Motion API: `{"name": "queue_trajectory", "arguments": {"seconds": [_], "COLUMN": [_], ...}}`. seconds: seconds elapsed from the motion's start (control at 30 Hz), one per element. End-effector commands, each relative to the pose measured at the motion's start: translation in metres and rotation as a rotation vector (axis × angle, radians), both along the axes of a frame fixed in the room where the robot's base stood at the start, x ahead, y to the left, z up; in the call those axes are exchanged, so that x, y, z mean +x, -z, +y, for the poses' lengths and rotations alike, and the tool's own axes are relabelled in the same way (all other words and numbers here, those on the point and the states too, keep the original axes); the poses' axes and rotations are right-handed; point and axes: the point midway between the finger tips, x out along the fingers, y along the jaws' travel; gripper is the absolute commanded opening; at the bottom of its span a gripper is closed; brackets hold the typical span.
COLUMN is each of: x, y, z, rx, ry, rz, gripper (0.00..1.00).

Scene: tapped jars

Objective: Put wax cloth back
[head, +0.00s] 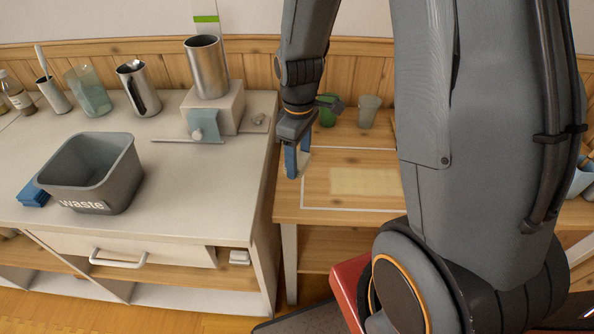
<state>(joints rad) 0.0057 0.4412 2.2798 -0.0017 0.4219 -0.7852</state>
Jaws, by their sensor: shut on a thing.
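My gripper (297,171) points down over the left end of the wooden table, with blue fingers. It is shut on a small pale thing (305,158), mostly hidden by the fingers; I cannot tell for sure what it is. A flat pale-yellow rectangle (365,182), possibly the wax cloth or a mat, lies on the wooden table (325,224) inside a white outline, to the right of my gripper. Its right end is hidden behind my arm. A folded blue cloth (33,194) lies on the white counter left of the waste bin.
A grey waste bin (112,190) stands on the white counter (190,192). Behind it are a metal jug (140,92), a glass jar (90,95) and a metal cylinder (206,68) on a tapped block. A green cup (328,112) and a pale cup (368,110) stand at the table's back.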

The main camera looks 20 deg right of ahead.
Motion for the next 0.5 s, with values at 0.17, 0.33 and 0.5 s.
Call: {"name": "queue_trajectory", "arguments": {"seconds": [0.17, 0.33, 0.5], "x": [0.0, -0.001, 0.0], "y": [0.013, 0.031, 0.049], "z": [0.0, 0.001, 0.002], "rx": [0.0, 0.0, 0.0], "ry": [-0.001, -0.003, -0.005], "rz": [0.001, 0.003, 0.001], "gripper": [0.3, 0.3, 0.3]}}
